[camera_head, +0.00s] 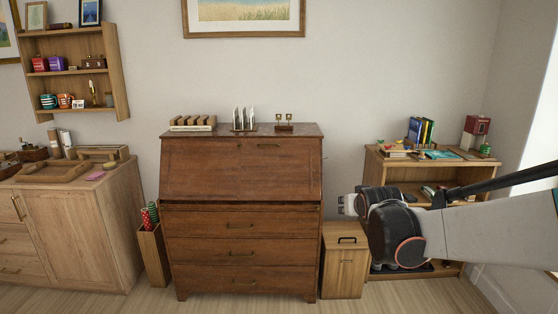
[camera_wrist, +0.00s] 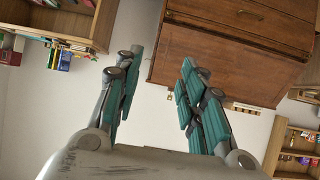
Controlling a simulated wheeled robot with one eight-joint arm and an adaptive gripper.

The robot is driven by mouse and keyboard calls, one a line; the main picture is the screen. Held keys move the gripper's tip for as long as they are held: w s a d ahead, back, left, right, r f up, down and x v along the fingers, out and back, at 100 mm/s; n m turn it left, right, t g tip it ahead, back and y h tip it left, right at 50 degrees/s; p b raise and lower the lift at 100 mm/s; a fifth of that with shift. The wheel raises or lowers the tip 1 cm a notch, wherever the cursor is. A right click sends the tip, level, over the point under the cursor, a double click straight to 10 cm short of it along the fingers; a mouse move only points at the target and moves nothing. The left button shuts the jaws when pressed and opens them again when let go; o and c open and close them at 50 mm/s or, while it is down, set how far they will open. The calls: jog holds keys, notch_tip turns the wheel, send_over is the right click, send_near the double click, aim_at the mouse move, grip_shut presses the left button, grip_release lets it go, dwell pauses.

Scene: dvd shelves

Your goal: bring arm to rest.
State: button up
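My arm (camera_head: 480,234) reaches in from the right edge of the head view, its dark joint (camera_head: 395,232) in front of the small wooden cabinet and the low shelf. My gripper's fingers cannot be made out in the head view. In the wrist view my gripper (camera_wrist: 161,57) has its two teal-padded fingers spread apart. Nothing is between them. The brown bureau (camera_wrist: 225,55) appears tilted beyond the fingers, with clear space between.
The bureau (camera_head: 240,172) stands mid-view with small racks on top. A low shelf (camera_head: 410,171) with books is at right, partly behind my arm. A small cabinet (camera_head: 343,272) stands beside the bureau. A sideboard (camera_head: 85,225) is at left. Floor in front is clear.

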jog(key=s+f+g, duration=0.2)
jog(key=s, duration=1.6)
jog(key=s+a+f+g, duration=0.1)
jog(key=s+f+g, duration=0.1)
jog(key=s, duration=1.6)
jog(key=shift+s+f+g+y, duration=0.3)
jog(key=shift+g, duration=0.1)
